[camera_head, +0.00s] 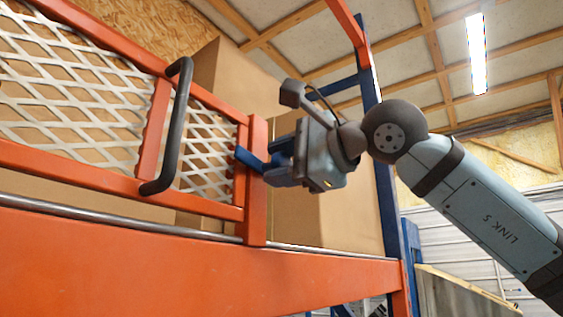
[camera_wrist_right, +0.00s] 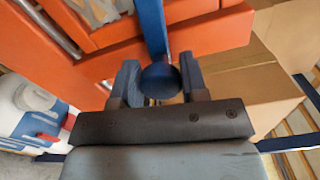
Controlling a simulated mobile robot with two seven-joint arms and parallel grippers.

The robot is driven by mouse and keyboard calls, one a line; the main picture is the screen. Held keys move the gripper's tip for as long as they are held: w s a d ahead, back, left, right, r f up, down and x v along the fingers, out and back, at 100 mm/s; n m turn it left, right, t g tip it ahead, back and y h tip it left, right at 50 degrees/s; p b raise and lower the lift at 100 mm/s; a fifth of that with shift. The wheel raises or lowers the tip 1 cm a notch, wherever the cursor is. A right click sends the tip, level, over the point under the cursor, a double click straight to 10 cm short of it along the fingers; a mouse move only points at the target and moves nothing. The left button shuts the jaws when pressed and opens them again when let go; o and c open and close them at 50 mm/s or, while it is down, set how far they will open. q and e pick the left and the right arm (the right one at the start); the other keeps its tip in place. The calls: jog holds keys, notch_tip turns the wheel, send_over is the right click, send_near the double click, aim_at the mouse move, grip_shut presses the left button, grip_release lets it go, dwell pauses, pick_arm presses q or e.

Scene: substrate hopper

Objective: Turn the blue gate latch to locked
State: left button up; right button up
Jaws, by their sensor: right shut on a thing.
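The blue gate latch (camera_head: 248,158) is at the right end of the orange mesh gate (camera_head: 158,128), by the orange post (camera_head: 256,190). In the head view its bar sticks out left of my right gripper (camera_head: 275,170) and slants a little upward. In the right wrist view the latch bar (camera_wrist_right: 152,28) runs up from a round blue knob (camera_wrist_right: 160,79). The fingers of my right gripper (camera_wrist_right: 160,84) stand on either side of this knob and are shut on it. In the head view the gripper hides the knob. My left gripper is in neither view.
A black handle (camera_head: 170,130) stands out from the gate. A wide orange beam (camera_head: 120,260) runs below it. Cardboard boxes (camera_head: 300,215) stand behind the gate and post. A blue upright (camera_head: 385,190) rises at the right. White-and-blue jugs (camera_wrist_right: 30,105) show at left in the wrist view.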

jog(key=shift+n, duration=0.8)
jog(key=o, duration=0.9)
jog(key=shift+s+d, duration=0.1)
jog(key=shift+s+d+f, duration=0.1)
jog(key=shift+s+d, duration=0.05)
jog(key=shift+d, duration=0.1)
jog(key=b+v, duration=0.2)
jog(key=v, duration=1.1)
